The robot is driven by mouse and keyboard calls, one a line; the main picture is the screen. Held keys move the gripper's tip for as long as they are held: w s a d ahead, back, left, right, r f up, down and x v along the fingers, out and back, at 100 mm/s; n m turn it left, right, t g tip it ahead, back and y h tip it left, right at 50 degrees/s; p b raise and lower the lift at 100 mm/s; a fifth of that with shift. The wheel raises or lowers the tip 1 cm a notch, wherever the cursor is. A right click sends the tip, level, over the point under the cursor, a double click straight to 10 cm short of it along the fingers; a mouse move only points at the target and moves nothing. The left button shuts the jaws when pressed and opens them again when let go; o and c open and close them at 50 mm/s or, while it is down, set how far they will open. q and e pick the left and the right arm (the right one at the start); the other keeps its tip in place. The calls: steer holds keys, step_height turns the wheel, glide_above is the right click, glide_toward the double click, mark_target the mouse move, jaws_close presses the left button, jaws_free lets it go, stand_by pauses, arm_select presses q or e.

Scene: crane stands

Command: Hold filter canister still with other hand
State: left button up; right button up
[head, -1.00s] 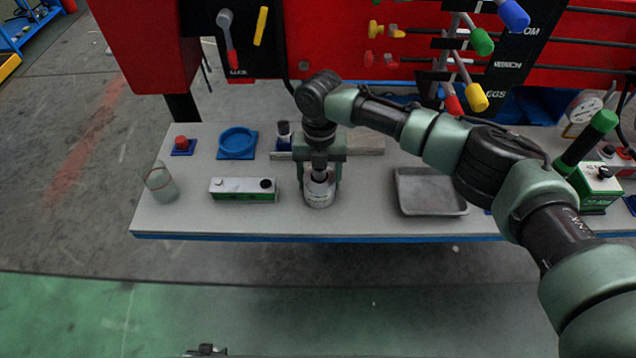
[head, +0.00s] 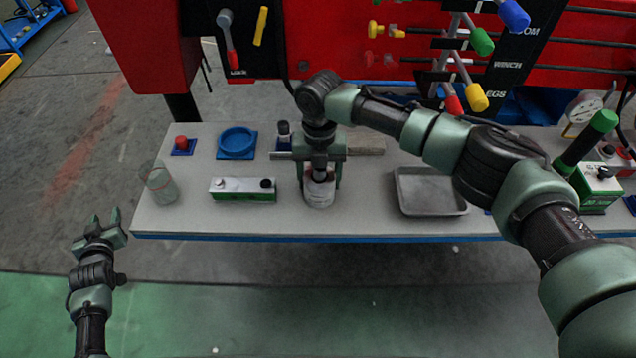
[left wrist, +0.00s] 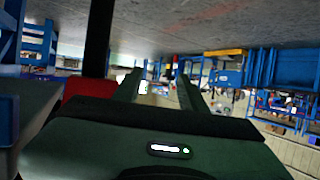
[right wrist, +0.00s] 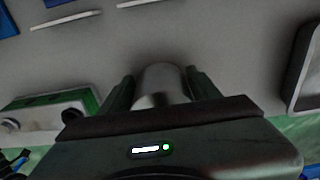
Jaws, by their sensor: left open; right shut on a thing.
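The filter canister (head: 319,194), a short pale cylinder, stands upright on the grey bench near its front edge. My right gripper (head: 320,178) points down over it, shut on it from above and partly hiding it. In the right wrist view the grey canister (right wrist: 162,84) sits between the two fingers. My left gripper (head: 106,218) is open and empty, left of the bench's front left corner and well apart from the canister. The left wrist view shows nothing between its fingers, only the distant workshop.
The bench (head: 330,222) also bears a green and white box (head: 243,195), a clear beaker (head: 160,186), a blue ring dish (head: 237,142), a red button (head: 181,143) and a grey tray (head: 430,190). Bare bench lies between the canister and the tray.

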arm_select(q)
steer(key=w+a+r+t+y, duration=0.1)
steer(key=a+r+t, duration=0.1)
steer(key=r, duration=0.7)
steer(key=w+a+r+t+y, duration=0.1)
steer(key=a+r, duration=0.1)
steer(key=r, duration=0.6)
steer(key=w+d+r+m+t+h, duration=0.1)
steer(key=w+d+r+t+h, duration=0.1)
steer(key=d+r, duration=0.35)
steer(key=m+g+h, duration=0.2)
steer(key=m+h, duration=0.8)
steer(key=h, duration=0.5)
glide_toward(316, 175)
steer(key=shift+x, duration=4.95)
